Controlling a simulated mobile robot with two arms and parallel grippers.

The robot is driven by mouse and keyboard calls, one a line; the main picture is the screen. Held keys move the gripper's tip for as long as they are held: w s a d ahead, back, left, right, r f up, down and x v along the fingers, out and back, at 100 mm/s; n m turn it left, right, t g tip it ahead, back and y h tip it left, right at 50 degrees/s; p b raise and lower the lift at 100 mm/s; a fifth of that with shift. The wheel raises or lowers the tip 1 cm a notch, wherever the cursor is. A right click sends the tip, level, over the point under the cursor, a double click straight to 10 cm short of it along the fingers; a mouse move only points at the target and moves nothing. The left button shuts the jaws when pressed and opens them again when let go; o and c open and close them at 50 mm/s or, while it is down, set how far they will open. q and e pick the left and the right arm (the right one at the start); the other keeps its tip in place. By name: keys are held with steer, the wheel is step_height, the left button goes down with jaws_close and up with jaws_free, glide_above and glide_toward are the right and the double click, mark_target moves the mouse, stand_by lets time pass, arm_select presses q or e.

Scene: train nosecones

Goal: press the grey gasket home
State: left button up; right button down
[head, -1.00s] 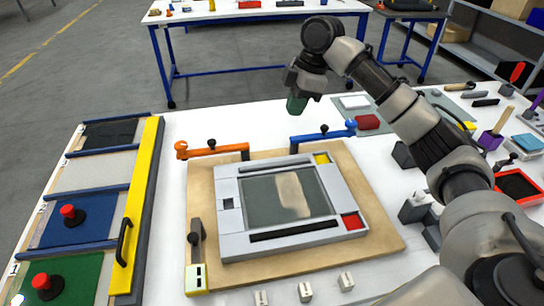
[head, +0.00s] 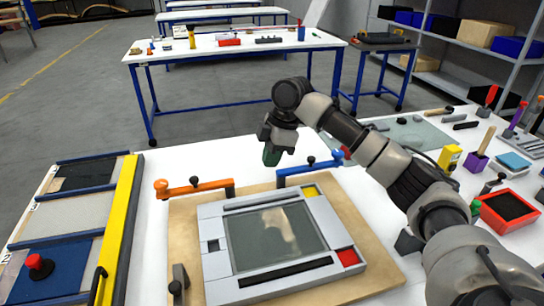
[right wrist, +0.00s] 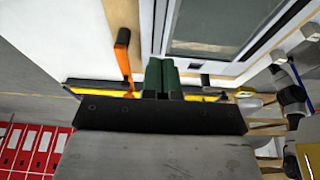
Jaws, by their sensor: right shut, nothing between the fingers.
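A light grey frame (head: 218,265) surrounds a dark glassy pane (head: 272,238) on a wooden board (head: 362,237). The frame carries black strips, a yellow corner piece (head: 310,191) and a red corner piece (head: 348,257). I cannot tell which part is the grey gasket; no separate loose one shows. My right gripper (head: 271,156) is above the far side of the board, near the blue clamp (head: 308,168), apart from the frame. Its green fingers (right wrist: 161,76) are shut and empty in the right wrist view. My left gripper is not in view.
An orange clamp (head: 193,188) stands at the board's back left, and a dark clamp (head: 179,284) at its front left. A yellow bar (head: 118,232) borders coloured panels on the left. Tools and a red tray (head: 508,207) lie at right. White tabletop behind the board is clear.

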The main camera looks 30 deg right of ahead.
mark_target(262, 199)
steer(key=x, duration=0.7)
steer(key=d+x, duration=0.1)
steer(key=x, duration=0.2)
steer(key=shift+s+f+p, duration=0.15)
steer(key=shift+f+p, duration=0.2)
steer(key=shift+p, duration=0.05)
